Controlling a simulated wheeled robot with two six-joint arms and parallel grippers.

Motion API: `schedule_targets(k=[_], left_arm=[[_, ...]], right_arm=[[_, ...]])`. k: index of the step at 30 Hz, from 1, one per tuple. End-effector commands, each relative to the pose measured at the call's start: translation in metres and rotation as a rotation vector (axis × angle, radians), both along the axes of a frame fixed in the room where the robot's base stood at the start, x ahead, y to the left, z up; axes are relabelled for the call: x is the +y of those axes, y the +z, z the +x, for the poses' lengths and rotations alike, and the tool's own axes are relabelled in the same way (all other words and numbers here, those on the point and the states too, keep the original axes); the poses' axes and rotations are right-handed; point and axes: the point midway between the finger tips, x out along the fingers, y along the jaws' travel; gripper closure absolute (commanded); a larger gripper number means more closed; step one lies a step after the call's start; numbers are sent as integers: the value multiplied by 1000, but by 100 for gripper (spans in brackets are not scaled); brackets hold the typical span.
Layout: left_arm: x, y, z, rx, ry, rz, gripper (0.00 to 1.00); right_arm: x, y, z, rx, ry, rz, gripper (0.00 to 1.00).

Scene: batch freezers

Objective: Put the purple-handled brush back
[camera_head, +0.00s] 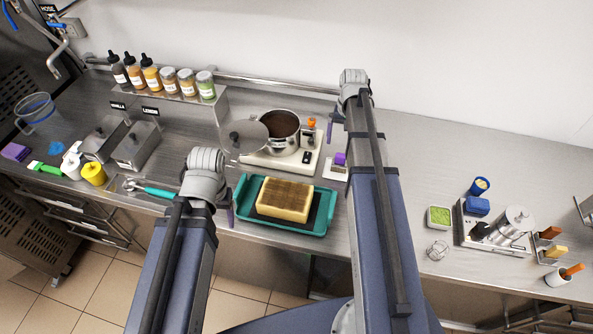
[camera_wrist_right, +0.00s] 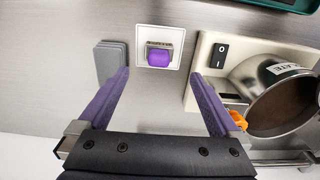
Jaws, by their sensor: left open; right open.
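A small purple-topped item (camera_head: 340,158), which may be the purple-handled brush, sits on a white square plate (camera_head: 333,173) right of the pot. Contact is not visible.
A steel pot (camera_head: 286,145) stands on a white base left of the plate. A teal tray (camera_head: 318,225) with a yellow block lies in front. A grey block (camera_wrist_right: 110,61) stands beside the plate. Bottles and jars line the rear shelf.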

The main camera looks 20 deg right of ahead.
Motion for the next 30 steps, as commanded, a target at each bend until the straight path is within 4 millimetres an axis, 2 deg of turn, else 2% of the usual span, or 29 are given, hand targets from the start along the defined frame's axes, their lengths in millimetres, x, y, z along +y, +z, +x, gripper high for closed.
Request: schedule_targets(k=[2, 5, 9, 12, 15, 18, 21, 25, 30], left_arm=[[0, 0, 0, 0, 0, 0, 33], [0, 0, 0, 0, 0, 0, 33], [0, 0, 0, 0, 0, 0, 33], [0, 0, 0, 0, 0, 0, 33], [0, 0, 0, 0, 0, 0, 33], [0, 0, 0, 0, 0, 0, 33], [0, 0, 0, 0, 0, 0, 33], [0, 0, 0, 0, 0, 0, 33], [0, 0, 0, 0, 0, 0, 33]], right_arm=[[19, 0, -5, 4, 38, -2, 1], [68, 0, -17, 14, 144, -10, 1], [155, 0, -51, 33, 360, -31, 1], [208, 1, -82, 47, 513, -46, 1], [248, 1, -112, 57, 647, -62, 1], [275, 1, -136, 64, 751, -74, 1], [291, 1, -153, 69, 822, -84, 1], [301, 1, -163, 73, 866, -90, 1], [302, 2, -164, 74, 873, -90, 1]])
